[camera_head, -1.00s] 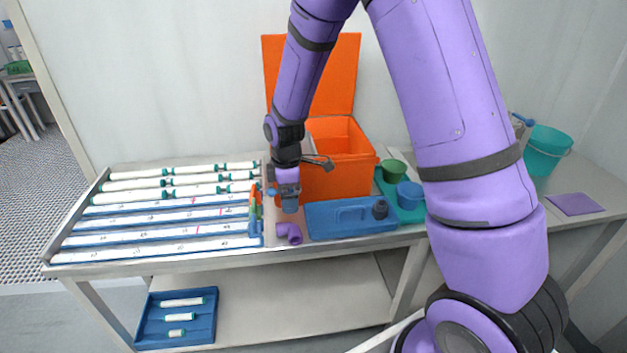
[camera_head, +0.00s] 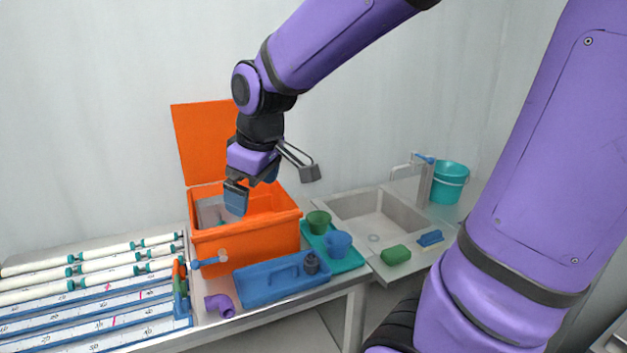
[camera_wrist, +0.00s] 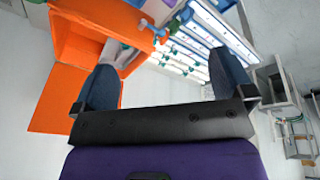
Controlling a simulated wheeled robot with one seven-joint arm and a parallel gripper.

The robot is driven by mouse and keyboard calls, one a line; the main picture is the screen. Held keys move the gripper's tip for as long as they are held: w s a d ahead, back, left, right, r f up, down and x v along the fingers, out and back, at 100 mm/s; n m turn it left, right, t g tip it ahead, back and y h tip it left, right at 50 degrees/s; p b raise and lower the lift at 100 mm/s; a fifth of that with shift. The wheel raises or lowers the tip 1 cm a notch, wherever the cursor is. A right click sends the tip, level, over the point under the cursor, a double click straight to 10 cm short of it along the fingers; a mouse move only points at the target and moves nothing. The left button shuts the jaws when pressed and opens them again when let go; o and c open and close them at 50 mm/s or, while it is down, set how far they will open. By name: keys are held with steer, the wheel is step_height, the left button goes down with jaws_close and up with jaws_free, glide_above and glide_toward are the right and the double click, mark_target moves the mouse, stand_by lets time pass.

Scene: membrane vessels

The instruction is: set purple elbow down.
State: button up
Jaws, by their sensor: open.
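The purple elbow (camera_head: 220,306) lies on the bench top, between the end of the white tube rack and the blue tray (camera_head: 262,283). My gripper (camera_head: 238,200) is above the orange box (camera_head: 245,240), up and away from the elbow, with nothing seen between its fingers. In the wrist view the two blue-grey fingers (camera_wrist: 168,85) stand wide apart. The elbow cannot be made out clearly in the wrist view.
The orange box stands with its lid raised behind my gripper. A teal tray (camera_head: 345,262) holds a green cup (camera_head: 319,221) and a blue cup (camera_head: 338,243). A sink (camera_head: 375,215) is at right. Bench around the elbow is narrow.

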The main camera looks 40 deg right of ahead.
steer(key=s+d+r+m+t, duration=0.1)
steer(key=s+r+m, duration=0.1)
steer(key=s, duration=0.5)
steer(key=s+r+m+t, duration=0.1)
steer(key=s+r+m, duration=0.2)
steer(key=s, duration=0.3)
steer(key=shift+s+d+m, duration=0.3)
steer(key=shift+s+d, duration=0.05)
